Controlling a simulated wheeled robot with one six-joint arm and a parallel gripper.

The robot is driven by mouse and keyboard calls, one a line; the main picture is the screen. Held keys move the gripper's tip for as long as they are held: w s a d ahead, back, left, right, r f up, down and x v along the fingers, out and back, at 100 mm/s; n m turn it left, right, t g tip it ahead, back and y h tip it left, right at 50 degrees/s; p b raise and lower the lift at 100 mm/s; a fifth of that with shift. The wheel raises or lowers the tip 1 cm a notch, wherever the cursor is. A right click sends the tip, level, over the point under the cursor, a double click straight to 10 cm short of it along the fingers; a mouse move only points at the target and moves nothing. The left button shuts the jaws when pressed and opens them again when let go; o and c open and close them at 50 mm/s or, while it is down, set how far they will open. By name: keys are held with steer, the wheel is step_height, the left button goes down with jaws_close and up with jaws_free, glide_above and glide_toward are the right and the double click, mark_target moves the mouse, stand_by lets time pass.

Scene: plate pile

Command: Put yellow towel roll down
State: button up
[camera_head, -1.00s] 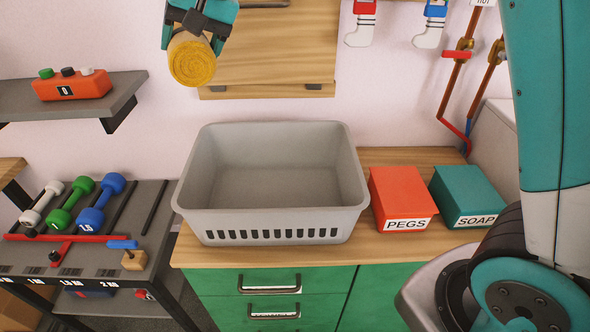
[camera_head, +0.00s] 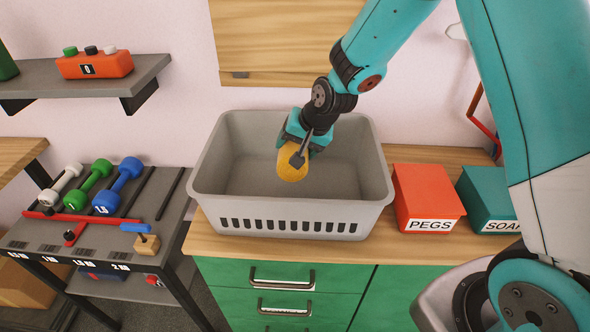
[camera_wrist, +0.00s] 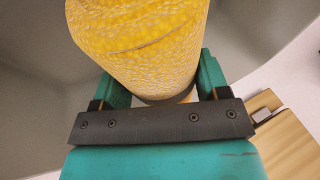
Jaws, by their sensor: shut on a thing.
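The yellow towel roll (camera_head: 291,165) is in my gripper (camera_head: 299,158), which is shut on it. In the head view the roll's round end faces me, inside the outline of the grey basket (camera_head: 292,224). In the wrist view the roll (camera_wrist: 140,45) stands out from between the fingers, with the basket's grey walls (camera_wrist: 35,90) around it. I cannot tell whether the roll touches the basket floor. The visible basket floor is bare.
An orange-red PEGS box (camera_head: 427,192) and a teal SOAP box (camera_head: 490,195) stand right of the basket on the wooden counter (camera_head: 230,245). A rack with dumbbells (camera_head: 90,188) is at the left.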

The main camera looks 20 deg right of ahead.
step_height(320, 180, down, 8)
steer(key=shift+p, duration=0.4)
steer(key=shift+f, duration=0.15)
steer(key=o, duration=1)
